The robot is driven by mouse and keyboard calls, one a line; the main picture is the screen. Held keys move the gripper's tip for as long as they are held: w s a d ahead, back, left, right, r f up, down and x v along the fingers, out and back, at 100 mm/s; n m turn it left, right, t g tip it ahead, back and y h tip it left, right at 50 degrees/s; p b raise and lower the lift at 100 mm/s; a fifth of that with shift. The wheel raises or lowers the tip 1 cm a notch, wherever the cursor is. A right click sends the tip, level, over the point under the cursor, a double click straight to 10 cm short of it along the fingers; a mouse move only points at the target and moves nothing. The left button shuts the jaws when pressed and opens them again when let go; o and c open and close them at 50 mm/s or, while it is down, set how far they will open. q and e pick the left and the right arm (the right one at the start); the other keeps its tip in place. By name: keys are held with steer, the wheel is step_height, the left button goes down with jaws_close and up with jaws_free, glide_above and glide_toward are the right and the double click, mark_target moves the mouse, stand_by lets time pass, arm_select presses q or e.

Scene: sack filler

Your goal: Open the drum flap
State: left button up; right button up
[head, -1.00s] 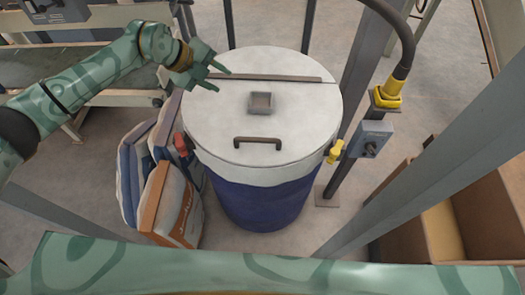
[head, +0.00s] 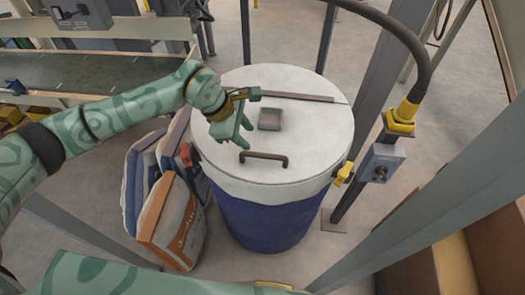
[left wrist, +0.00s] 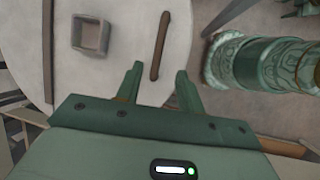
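The drum (head: 265,222) is blue with a round white lid, upright in the middle of the head view. Its flap (head: 312,150) is the front part of the lid and lies flat, closed, against a dark hinge bar (head: 297,97). A dark handle (head: 265,158) stands on the flap, and it also shows in the left wrist view (left wrist: 160,45). My left gripper (head: 247,138) is over the flap, just behind the handle. In the left wrist view its fingers (left wrist: 157,75) are apart and empty, with the handle just beyond the fingertips. My right gripper is out of sight.
A square box-like fitting (head: 270,118) sits on the flap near my left gripper. Stuffed sacks (head: 175,222) lean at the drum's left. A post with a grey switch box (head: 382,163) stands at its right. A conveyor (head: 90,75) is at the back left.

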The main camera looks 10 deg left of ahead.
mark_target(265, 155)
arm_select(q)
steer(key=x, duration=1.1)
steer(key=shift+a+f+b, duration=0.1)
steer(key=shift+b, duration=0.3)
jaws_close()
